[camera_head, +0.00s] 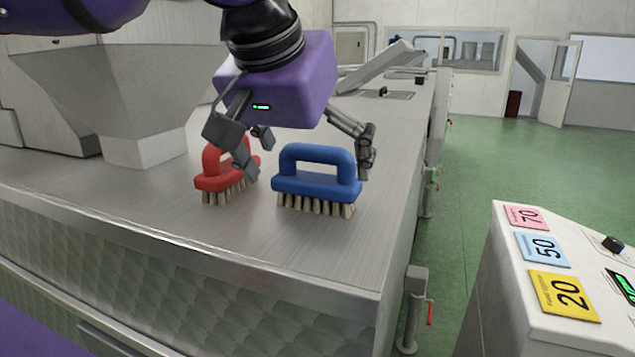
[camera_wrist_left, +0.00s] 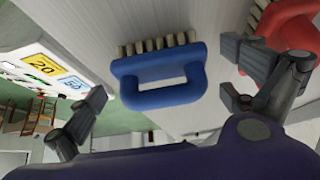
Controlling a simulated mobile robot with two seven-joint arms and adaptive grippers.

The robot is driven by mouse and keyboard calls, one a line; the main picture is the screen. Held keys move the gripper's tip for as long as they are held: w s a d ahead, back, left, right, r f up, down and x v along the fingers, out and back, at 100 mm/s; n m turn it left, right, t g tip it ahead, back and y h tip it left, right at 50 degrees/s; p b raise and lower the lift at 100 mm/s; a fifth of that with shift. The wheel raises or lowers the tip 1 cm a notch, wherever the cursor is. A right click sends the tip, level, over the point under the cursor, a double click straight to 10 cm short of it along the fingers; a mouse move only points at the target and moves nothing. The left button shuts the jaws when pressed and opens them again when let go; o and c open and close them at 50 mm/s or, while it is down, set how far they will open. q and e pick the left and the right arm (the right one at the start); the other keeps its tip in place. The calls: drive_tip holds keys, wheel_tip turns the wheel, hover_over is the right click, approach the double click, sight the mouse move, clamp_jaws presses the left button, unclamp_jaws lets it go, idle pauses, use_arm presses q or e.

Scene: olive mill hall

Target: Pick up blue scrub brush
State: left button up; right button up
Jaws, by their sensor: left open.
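A blue scrub brush (camera_head: 317,181) stands bristles down on the steel counter (camera_head: 150,205), its loop handle upward. It also shows in the left wrist view (camera_wrist_left: 150,98), between the spread fingers. My left gripper (camera_head: 305,170) is open above and around the blue brush, one finger on each side. I cannot tell whether a finger touches it. A red scrub brush (camera_head: 212,180) stands just left of the blue one, partly hidden by a left gripper finger. It also shows in the wrist view (camera_wrist_left: 295,28). My right gripper is not in view.
A metal hopper (camera_head: 110,80) stands at the back left of the counter. A control panel (camera_head: 535,270) with number cards is at the right, across a gap of green floor. The counter's front area is clear. An open door (camera_head: 560,85) is far back.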

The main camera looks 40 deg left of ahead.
sight(315, 178)
use_arm(q)
drive_tip(key=x, duration=0.3)
drive_tip(key=shift+f, duration=0.2)
drive_tip(key=shift+w+a+f, duration=0.1)
drive_tip(key=shift+w+f, duration=0.2)
drive_tip(key=shift+f, duration=0.1)
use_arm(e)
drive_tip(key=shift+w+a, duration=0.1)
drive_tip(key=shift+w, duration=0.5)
use_arm(q)
drive_tip(key=shift+r, duration=0.1)
drive_tip(key=c, duration=0.9)
drive_tip(key=shift+r, duration=0.1)
